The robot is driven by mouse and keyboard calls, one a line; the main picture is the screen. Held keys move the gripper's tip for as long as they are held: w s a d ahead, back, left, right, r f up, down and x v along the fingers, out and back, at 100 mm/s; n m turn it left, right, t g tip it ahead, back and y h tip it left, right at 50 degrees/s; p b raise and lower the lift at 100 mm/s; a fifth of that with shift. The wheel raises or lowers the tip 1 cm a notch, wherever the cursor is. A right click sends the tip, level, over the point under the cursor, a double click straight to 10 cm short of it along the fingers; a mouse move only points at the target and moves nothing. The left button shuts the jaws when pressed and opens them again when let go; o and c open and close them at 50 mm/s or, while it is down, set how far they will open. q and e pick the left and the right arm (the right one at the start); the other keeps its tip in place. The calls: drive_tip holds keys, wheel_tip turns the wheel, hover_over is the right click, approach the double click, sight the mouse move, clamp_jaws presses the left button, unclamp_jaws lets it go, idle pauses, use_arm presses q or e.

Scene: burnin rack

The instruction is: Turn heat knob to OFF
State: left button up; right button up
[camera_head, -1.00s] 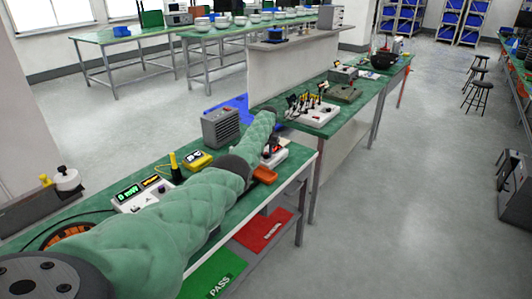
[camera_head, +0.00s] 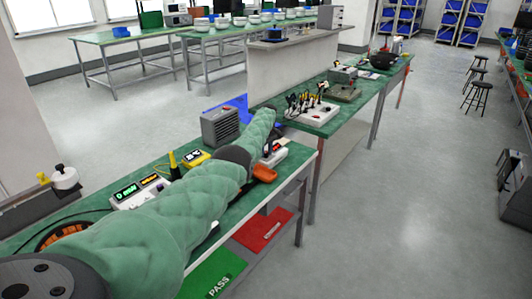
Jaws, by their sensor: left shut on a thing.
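My left arm in its green quilted sleeve reaches from the lower left across the near green bench to a small white unit (camera_head: 280,154) near its far right corner. My left gripper (camera_head: 268,149) is small and mostly hidden behind the forearm, down at this unit. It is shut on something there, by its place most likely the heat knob. The knob itself, its pointer and its markings cannot be made out. My right gripper is not in view.
A grey vented box (camera_head: 220,127), a yellow meter (camera_head: 196,157) and a white unit with green digits (camera_head: 135,192) stand on the bench. An orange object (camera_head: 264,173) lies at the front edge.

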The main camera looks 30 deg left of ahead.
use_arm(q)
drive_tip(key=shift+w+r+n, duration=0.1)
drive_tip(key=shift+n, duration=0.9)
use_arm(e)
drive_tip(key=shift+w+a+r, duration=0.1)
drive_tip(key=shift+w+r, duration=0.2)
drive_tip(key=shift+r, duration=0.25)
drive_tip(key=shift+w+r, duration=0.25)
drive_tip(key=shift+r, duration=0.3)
use_arm(q)
drive_tip(key=o, duration=1)
